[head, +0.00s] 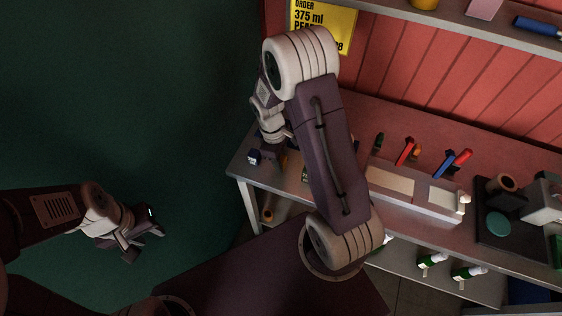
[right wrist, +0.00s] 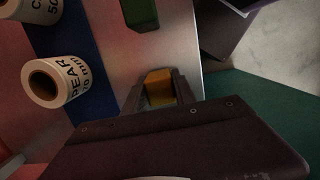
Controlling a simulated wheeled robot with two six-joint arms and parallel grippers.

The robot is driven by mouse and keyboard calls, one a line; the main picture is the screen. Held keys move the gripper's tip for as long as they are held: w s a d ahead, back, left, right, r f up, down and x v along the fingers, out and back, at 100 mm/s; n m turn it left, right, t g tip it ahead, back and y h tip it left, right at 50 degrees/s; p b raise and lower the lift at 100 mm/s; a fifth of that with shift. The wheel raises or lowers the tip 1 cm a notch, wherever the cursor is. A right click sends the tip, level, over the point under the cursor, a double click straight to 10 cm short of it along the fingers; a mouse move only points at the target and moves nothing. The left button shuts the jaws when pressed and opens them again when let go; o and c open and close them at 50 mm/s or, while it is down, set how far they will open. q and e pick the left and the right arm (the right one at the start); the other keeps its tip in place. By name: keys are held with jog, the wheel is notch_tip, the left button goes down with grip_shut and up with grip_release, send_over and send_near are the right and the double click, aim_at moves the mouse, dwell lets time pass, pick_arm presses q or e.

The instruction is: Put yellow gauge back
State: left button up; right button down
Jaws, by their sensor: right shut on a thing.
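The yellow gauge (right wrist: 159,87) is a small yellow-orange block between the fingers of my right gripper (right wrist: 160,92) in the right wrist view. The fingers are shut on it, over or on the grey bench top; I cannot tell whether it touches the surface. In the head view, my right gripper (head: 274,152) is at the bench's left end, and the gauge is mostly hidden there. A green block (right wrist: 140,14), like another gauge, lies beyond it in the right wrist view. My left gripper (head: 142,236) is empty with its fingers apart, away from the bench at the left.
A roll labelled PEAR (right wrist: 55,81) stands on a blue strip (right wrist: 83,55) near my right gripper. Red and blue tools (head: 405,152) lie along the bench. A black tray (head: 503,238) stands at the right. Bottles (head: 432,261) lie on the lower shelf. My right arm hides mid-bench.

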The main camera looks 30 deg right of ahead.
jog(key=shift+w+f, duration=0.2)
jog(key=shift+f, duration=0.4)
jog(key=shift+s+f, duration=0.1)
jog(key=shift+s, duration=0.1)
jog(key=c, duration=1.3)
grip_release()
jog(key=shift+o, duration=1.4)
jog(key=shift+w, duration=0.15)
jog(key=r, duration=0.8)
jog(key=w+a+r, duration=0.1)
jog(key=r, duration=0.3)
jog(key=shift+w+a+r, duration=0.1)
jog(key=s+a+f+m+t+y, duration=0.1)
jog(key=s+a+f+m+t, duration=0.1)
jog(key=s+m, duration=0.6)
jog(key=shift+s+a+t, duration=0.3)
jog(key=shift+s+a, duration=0.5)
jog(key=shift+a, duration=0.05)
